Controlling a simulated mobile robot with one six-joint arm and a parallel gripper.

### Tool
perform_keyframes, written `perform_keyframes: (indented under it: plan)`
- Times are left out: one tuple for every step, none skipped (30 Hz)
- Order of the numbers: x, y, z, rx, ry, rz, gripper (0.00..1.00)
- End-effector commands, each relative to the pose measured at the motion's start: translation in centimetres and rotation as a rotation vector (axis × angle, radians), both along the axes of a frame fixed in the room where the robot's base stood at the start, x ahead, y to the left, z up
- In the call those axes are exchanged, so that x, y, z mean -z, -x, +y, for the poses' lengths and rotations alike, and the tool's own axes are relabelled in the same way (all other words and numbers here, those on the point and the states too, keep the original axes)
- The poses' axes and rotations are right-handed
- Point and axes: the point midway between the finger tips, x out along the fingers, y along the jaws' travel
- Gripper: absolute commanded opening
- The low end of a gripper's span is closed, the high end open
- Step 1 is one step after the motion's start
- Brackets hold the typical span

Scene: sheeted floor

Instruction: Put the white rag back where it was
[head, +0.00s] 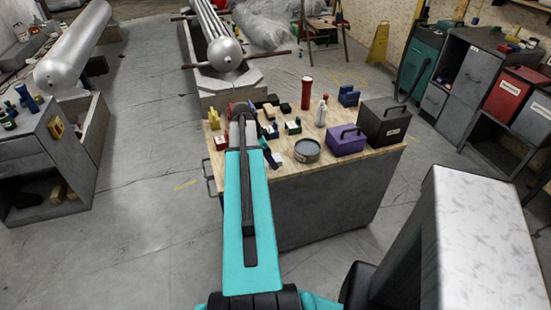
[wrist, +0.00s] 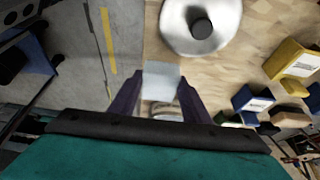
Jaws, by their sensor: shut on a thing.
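In the wrist view my gripper (wrist: 161,88) has its two dark fingers on either side of a pale, whitish piece, which I take to be the white rag (wrist: 161,78). Its far end reaches past the fingertips, over or near the left edge of the wooden bench top (wrist: 225,75). A small rounded, striped thing (wrist: 166,110) shows between the fingers closer to the wrist; I cannot tell what it is.
A round silver thing with a dark knob (wrist: 200,22) stands just beyond the fingertips. Yellow (wrist: 291,62) and blue (wrist: 252,101) blocks stand to the right. A grey tin (head: 307,151), purple box (head: 345,140) and dark box (head: 384,122) crowd the bench's right side.

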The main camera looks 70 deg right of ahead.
Motion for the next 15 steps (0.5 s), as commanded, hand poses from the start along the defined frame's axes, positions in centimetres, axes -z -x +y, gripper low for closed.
perform_keyframes:
  plan:
    - [-0.1, 0.0, -0.9, 0.001, 0.0, 0.0, 0.25]
    - [-0.1, 0.0, -1.3, 0.0, 0.0, 0.0, 0.25]
    - [0.0, 0.0, -1.8, 0.0, 0.0, 0.0, 0.25]
    - [0.0, 0.1, -2.1, 0.0, 0.0, 0.0, 0.25]
    - [0.0, 0.2, -2.5, 0.0, 0.0, 0.0, 0.25]
    - [0.1, 0.2, -3.0, 0.0, 0.0, 0.0, 0.25]
    - [0.1, 0.2, -3.3, 0.0, 0.0, 0.0, 0.25]
    - [0.1, 0.3, -3.7, 0.0, 0.0, 0.0, 0.25]
    - [0.2, 0.3, -4.1, 0.0, 0.0, 0.0, 0.25]
    - [0.3, 0.3, -4.3, 0.0, 0.0, 0.0, 0.25]
    - [0.3, 0.4, -4.5, 0.0, 0.0, 0.0, 0.25]
    - [0.3, 0.4, -4.8, 0.0, 0.0, 0.0, 0.25]
    - [0.4, 0.4, -5.0, 0.0, 0.0, 0.0, 0.25]
    - [0.4, 0.5, -5.1, 0.0, 0.0, 0.0, 0.25]
    - [0.4, 0.5, -5.2, 0.0, 0.001, -0.001, 0.25]
